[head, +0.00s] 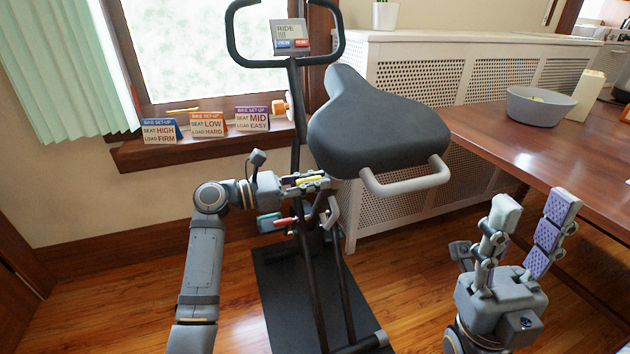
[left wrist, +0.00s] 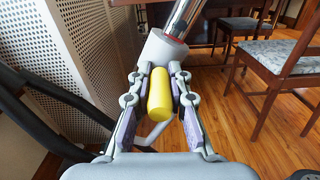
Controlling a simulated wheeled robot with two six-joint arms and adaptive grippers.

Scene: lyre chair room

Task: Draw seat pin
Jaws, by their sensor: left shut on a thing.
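The yellow seat pin (left wrist: 160,92) is a short cylinder between the fingers of my left gripper (left wrist: 158,98), below the grey collar around the chrome seat post (left wrist: 186,18). In the head view my left gripper (head: 312,183) is shut on the pin, left of and below the dark bike seat (head: 365,125); only a sliver of yellow shows there. Whether the pin is still in its hole cannot be told. The seat has a light grey handle (head: 405,181) at its near edge. My right gripper (head: 532,226) is open and empty, pointing up beside the table.
The bike frame (head: 310,270) stands on a dark mat. Three set-up cards (head: 207,125) stand on the window sill. A wooden table (head: 510,140) with a grey bowl (head: 538,106) is at right. A perforated radiator cover (head: 400,50) is behind the seat.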

